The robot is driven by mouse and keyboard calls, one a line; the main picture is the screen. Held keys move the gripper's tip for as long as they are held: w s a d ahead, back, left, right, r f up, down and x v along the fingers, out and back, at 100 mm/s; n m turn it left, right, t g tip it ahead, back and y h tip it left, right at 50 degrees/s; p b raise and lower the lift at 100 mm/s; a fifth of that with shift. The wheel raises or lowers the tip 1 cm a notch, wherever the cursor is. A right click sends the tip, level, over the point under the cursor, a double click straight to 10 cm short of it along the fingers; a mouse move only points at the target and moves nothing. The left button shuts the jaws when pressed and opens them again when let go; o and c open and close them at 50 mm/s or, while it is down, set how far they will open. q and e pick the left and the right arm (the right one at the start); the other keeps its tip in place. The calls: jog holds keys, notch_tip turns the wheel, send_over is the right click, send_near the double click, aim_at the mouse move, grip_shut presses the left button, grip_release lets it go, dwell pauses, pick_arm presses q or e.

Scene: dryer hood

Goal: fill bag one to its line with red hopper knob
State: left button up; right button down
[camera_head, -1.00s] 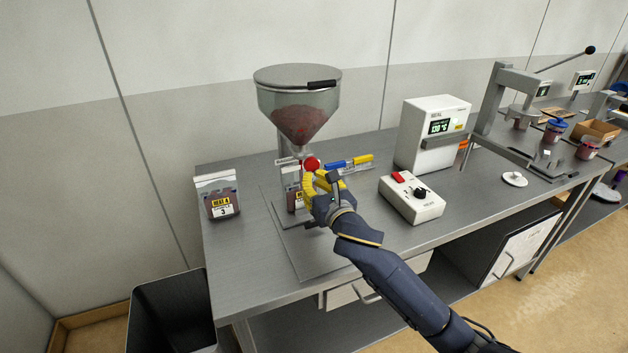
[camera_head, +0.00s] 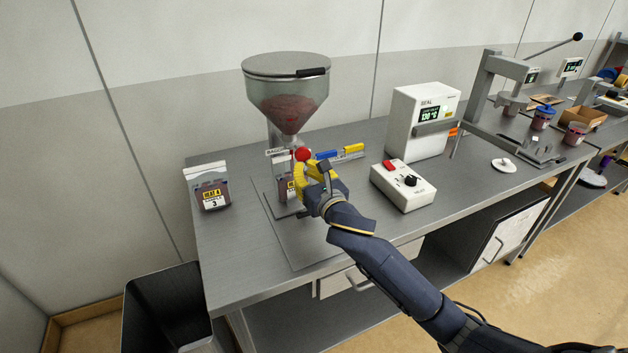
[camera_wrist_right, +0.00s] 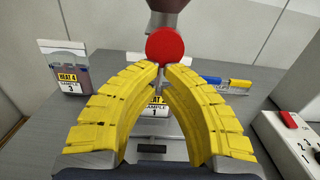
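The red hopper knob (camera_head: 303,154) is a round red disc low on the front of the hopper (camera_head: 288,95), which holds dark red material. My right gripper (camera_head: 306,168), with yellow fingers, is at the knob. In the right wrist view the fingertips (camera_wrist_right: 166,68) are close together, with a narrow gap, at the lower edge of the knob (camera_wrist_right: 165,46); whether they grip it is unclear. Bag one (camera_head: 283,188) stands under the hopper, partly hidden by my gripper. Its "Sample 1" label (camera_wrist_right: 154,110) shows between the fingers; its line and fill level are hidden. My left gripper is out of view.
A filled bag labelled 3 (camera_head: 210,190) stands at the table's left. A white control box (camera_head: 403,186) and the sealer (camera_head: 420,120) stand further right. A dark bin (camera_head: 165,310) is on the floor.

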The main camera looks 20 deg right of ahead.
jog(key=s+d, duration=0.2)
jog(key=s, duration=1.1)
jog(key=shift+s, duration=0.25)
dwell(0.6)
